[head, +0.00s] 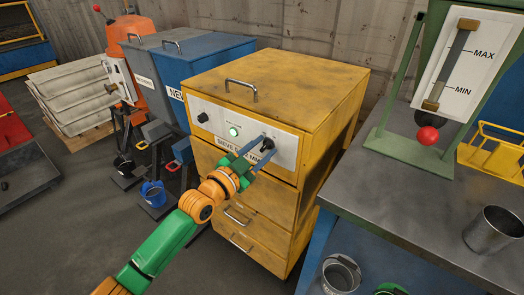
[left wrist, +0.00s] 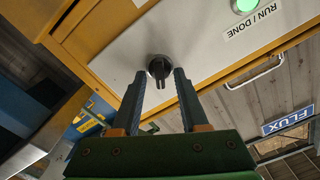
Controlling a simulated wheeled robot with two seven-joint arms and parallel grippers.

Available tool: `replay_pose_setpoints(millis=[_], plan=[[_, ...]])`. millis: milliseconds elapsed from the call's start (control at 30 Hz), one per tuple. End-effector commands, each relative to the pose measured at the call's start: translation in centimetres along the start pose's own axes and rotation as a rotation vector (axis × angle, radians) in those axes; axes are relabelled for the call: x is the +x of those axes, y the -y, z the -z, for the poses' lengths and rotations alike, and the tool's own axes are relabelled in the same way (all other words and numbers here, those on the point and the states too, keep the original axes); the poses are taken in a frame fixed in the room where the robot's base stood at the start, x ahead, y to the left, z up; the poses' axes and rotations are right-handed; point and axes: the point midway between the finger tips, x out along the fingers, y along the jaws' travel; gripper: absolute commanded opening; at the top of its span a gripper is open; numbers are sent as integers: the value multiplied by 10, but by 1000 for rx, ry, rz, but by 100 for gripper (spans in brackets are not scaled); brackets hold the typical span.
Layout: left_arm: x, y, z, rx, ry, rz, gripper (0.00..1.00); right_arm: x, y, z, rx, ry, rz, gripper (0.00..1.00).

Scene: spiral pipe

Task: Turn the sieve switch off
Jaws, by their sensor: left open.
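The yellow sieve cabinet (head: 290,85) has a pale front panel with a black rotary switch (head: 267,144) at its right end. The switch also shows in the left wrist view (left wrist: 159,67), its handle pointing down in that picture. My left gripper (head: 256,146) is at the panel, open, its two dark fingers on either side of the switch in the left wrist view (left wrist: 160,78). I cannot tell if they touch it. A green lamp (head: 233,131) glows on the panel, labelled RUN / DONE in the wrist view. My arm partly covers the SIEVE label. My right gripper is not in view.
A second black knob (head: 203,117) sits at the panel's left end. Blue and grey bins (head: 205,60) stand left of the cabinet. A grey metal table (head: 400,200) with a steel cup (head: 493,230) and a green gauge stand (head: 408,155) is at the right.

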Motion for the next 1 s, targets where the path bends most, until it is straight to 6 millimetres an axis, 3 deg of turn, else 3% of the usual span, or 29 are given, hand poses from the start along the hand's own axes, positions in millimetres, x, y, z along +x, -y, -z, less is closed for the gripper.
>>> replay_pose_setpoints(millis=[100,267,300,667,1000], plan=[[0,0,0,0,0,0,44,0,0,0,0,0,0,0],[0,0,0,-1,0,0,3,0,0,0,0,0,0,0],[0,0,0,-1,0,0,0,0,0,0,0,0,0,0],[0,0,0,-52,1,0,0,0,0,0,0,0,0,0],[0,1,-1,-306,1,0,0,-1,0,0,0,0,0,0]])
